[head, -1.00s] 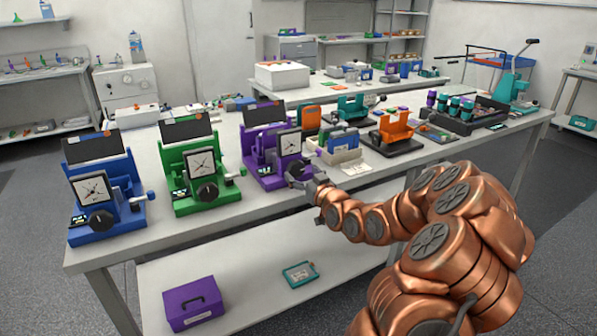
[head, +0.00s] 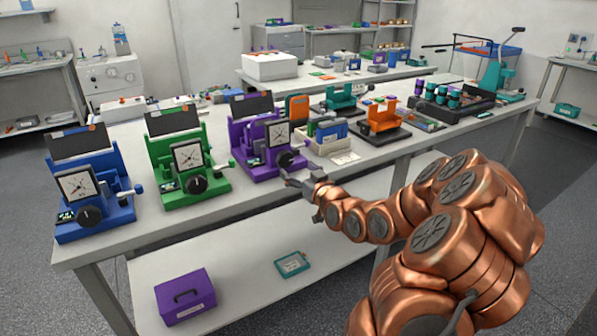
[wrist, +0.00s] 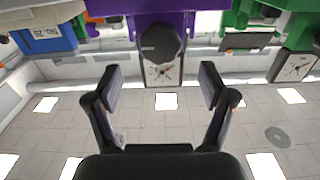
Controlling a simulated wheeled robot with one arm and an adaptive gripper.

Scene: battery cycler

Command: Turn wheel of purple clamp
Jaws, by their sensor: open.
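The purple clamp (head: 240,135) stands near the front edge of the long bench, with a square dial on its front. Its dark wheel (head: 286,160) sits low at its right front. My gripper (head: 294,181) is just in front of and below the wheel in the head view. In the wrist view, which shows the room upside down, the wheel (wrist: 160,43) is centred beyond the fingertips. There my gripper (wrist: 160,85) is wide open with nothing between its fingers, and the wheel is apart from both. The wheel's turned angle cannot be told.
A green clamp (head: 165,150) and a blue clamp (head: 75,175) stand left of the purple one. A tray with blue items (head: 328,142) stands close on its right. A purple box (head: 186,296) lies on the lower shelf. The floor in front is clear.

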